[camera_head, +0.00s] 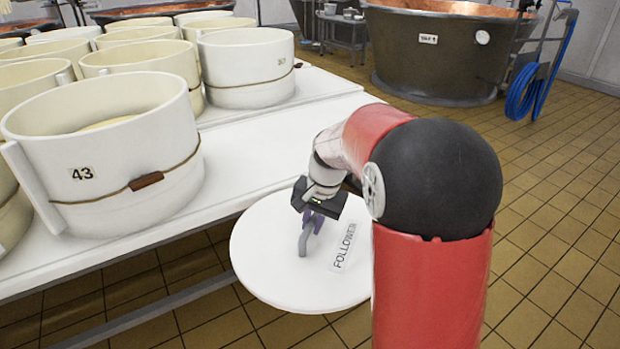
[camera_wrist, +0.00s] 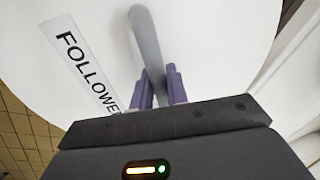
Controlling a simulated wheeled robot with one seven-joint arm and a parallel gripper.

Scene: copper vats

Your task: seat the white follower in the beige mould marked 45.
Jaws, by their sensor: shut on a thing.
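The white follower (camera_head: 268,262) is a round flat disc labelled FOLLOWER with a grey handle on top. My gripper (camera_head: 313,221) is shut on that handle and holds the disc in the air beside the table's near right edge. In the wrist view, the purple fingers (camera_wrist: 160,88) close around the grey handle (camera_wrist: 146,40), with the disc (camera_wrist: 215,45) beneath. Several beige moulds (camera_head: 140,62) stand on the table at the left. I cannot make out a 45 on any of them.
A white mould marked 43 (camera_head: 120,165) stands at the table's near side, and another white mould (camera_head: 245,65) stands farther back. The white table (camera_head: 250,148) has bare room right of the 43 mould. A large vat (camera_head: 440,60) stands behind on the tiled floor.

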